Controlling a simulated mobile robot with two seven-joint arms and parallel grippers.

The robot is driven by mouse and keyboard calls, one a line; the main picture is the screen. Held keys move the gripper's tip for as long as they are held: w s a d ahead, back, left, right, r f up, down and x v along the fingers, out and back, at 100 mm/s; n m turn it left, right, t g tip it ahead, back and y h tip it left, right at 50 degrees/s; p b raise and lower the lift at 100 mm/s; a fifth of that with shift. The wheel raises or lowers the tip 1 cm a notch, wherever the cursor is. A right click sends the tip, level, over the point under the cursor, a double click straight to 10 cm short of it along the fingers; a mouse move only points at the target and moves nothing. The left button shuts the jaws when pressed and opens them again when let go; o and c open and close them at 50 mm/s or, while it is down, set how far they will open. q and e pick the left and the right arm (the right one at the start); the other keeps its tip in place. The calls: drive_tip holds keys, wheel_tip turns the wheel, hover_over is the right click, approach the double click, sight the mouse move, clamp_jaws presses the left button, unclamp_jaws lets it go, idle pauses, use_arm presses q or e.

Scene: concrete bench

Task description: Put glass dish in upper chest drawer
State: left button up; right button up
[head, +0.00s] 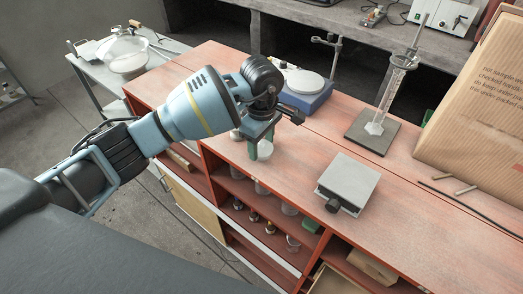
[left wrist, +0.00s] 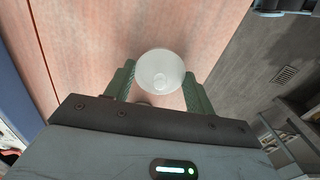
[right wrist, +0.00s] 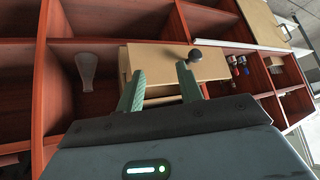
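A round, pale translucent glass dish (left wrist: 161,71) shows in the left wrist view, just past and between my left fingertips. My left gripper (left wrist: 160,80) is open, with one green finger on each side of the dish; I cannot tell whether they touch it. In the head view the left gripper (head: 261,146) points down over the red bench top, and the fingers partly hide what is below. My right gripper (right wrist: 160,82) is open and empty in front of a pale wooden drawer (right wrist: 170,62) with a dark round knob (right wrist: 195,55).
A grey square plate device (head: 347,184), a stand with a glass cylinder (head: 373,134) and a large cardboard box (head: 480,105) stand right of the left gripper. A blue-based device (head: 306,98) is behind it. Open shelves below hold several glass items.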

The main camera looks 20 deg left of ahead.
use_arm(q)
drive_tip(key=shift+c, duration=1.4)
use_arm(e)
drive_tip(key=shift+s, duration=0.15)
use_arm(q)
drive_tip(key=shift+r, duration=0.1)
drive_tip(key=shift+r, duration=0.4)
wheel_tip(320, 180, up, 2)
drive_tip(key=shift+r, duration=0.2)
drive_tip(key=s+d+r, duration=0.1)
drive_tip(key=s+d, duration=0.2)
drive_tip(key=s, duration=0.4)
drive_tip(key=s+d, duration=0.3)
drive_tip(key=s, duration=0.4)
drive_tip(key=shift+s+d+r+b, duration=0.3)
drive_tip(key=shift+d+r, duration=0.05)
drive_tip(key=shift+d, duration=0.05)
use_arm(e)
drive_tip(key=shift+s+f, duration=0.1)
drive_tip(key=shift+f, duration=0.3)
use_arm(q)
drive_tip(key=shift+f, duration=0.15)
use_arm(e)
drive_tip(key=shift+s, duration=0.15)
